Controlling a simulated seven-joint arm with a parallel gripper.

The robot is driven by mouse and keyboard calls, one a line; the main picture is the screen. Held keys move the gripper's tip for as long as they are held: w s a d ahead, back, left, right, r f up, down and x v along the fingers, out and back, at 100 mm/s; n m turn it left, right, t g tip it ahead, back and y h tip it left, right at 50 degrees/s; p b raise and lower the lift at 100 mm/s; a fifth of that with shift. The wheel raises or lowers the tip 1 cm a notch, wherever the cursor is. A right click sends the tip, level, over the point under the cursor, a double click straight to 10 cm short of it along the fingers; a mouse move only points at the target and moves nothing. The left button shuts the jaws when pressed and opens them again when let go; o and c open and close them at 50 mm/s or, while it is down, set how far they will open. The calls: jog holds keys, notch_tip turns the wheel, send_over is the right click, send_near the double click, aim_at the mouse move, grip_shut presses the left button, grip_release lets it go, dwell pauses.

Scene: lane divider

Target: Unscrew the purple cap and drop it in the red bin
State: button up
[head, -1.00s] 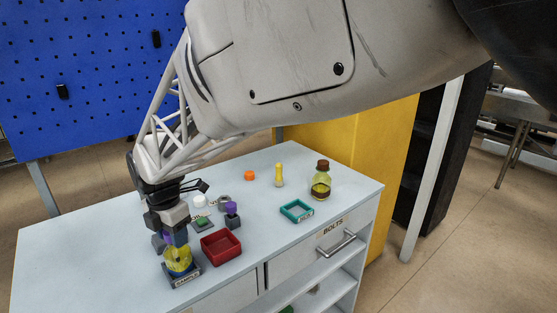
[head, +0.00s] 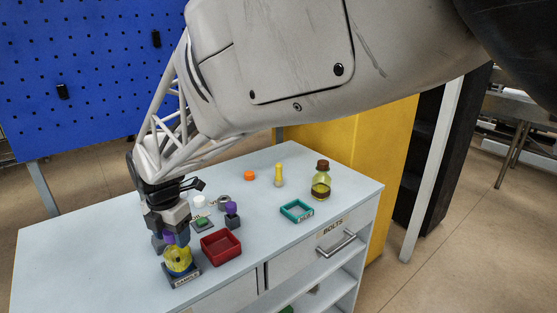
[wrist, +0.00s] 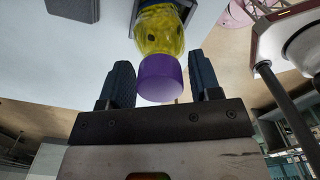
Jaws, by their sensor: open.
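The purple cap (wrist: 160,80) sits on top of a yellow bottle (wrist: 160,32) in the wrist view. In the head view the yellow bottle (head: 179,262) stands upright in a dark holder labelled SAMPLE (head: 186,280), with the cap (head: 169,239) partly hidden by my gripper. My gripper (wrist: 160,68) is open, with one finger on each side of the cap. Narrow gaps seem to show beside the cap; contact is hard to tell. The red bin (head: 235,257) stands just right of the bottle and looks empty.
A small dark block with a purple top (head: 232,210) stands behind the bin. The bench's (head: 75,255) left part is clear.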

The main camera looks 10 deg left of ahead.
jog(key=shift+m, duration=0.8)
jog(key=shift+m, duration=0.8)
jog(key=shift+m, duration=0.9)
jog(key=shift+m, duration=0.8)
